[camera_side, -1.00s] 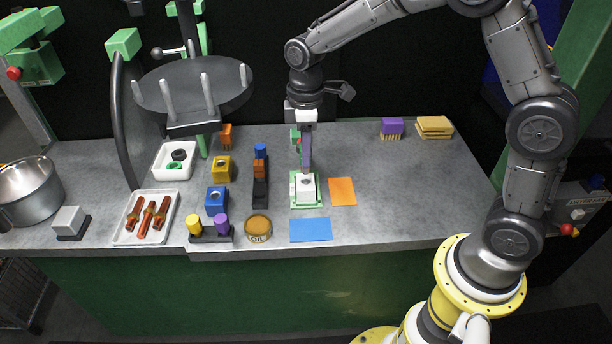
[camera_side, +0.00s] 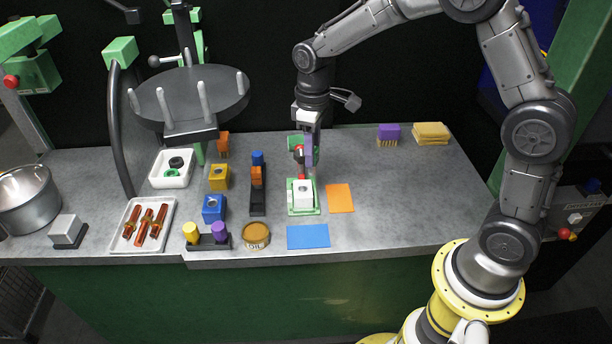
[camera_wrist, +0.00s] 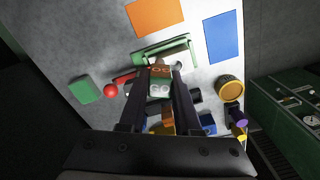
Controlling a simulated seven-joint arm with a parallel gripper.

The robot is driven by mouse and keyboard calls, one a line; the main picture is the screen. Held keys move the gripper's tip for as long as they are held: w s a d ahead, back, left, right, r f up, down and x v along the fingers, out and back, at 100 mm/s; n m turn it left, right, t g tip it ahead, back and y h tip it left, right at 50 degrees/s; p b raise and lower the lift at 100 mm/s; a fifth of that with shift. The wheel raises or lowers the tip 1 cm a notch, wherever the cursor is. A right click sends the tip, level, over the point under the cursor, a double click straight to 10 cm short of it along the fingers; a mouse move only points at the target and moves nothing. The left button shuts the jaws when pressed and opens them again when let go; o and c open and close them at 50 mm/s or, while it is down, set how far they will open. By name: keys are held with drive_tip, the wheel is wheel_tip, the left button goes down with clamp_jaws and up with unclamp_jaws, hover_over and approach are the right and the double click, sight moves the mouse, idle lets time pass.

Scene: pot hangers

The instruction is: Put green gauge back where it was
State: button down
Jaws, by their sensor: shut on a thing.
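My gripper (camera_wrist: 160,76) is shut on a small block-like thing with green, white and brown parts, which looks like the green gauge (camera_wrist: 160,88); its full shape is unclear. In the side view my gripper (camera_side: 312,172) is tilted just above and behind a white block with a hole (camera_side: 303,191). That block sits in a green fixture (camera_side: 304,211). The held gauge is hidden in the side view by the fingers. I cannot tell whether it touches the white block.
Left of the fixture stand a black holder (camera_side: 258,203) with blue and orange pieces, and yellow (camera_side: 218,178) and blue (camera_side: 213,208) blocks. A red ball knob (camera_wrist: 110,91) is close beside the fingers. Orange (camera_side: 340,198) and blue (camera_side: 308,237) sheets lie flat.

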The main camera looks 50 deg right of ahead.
drive_tip(key=shift+d+f+m, duration=0.1)
drive_tip(key=shift+d+m, duration=0.05)
drive_tip(key=shift+m, duration=0.65)
drive_tip(key=shift+w+m, duration=0.15)
drive_tip(key=shift+m, duration=1.05)
drive_tip(key=s+d+r+m, duration=0.3)
drive_tip(key=s+m, duration=0.1)
drive_tip(key=s, duration=0.4)
drive_tip(key=s+d+r+m, duration=0.3)
drive_tip(key=s+m, duration=0.2)
drive_tip(key=s, duration=0.3)
approach(345, 178)
drive_tip(key=shift+w, duration=0.1)
drive_tip(key=shift+f, duration=1.45)
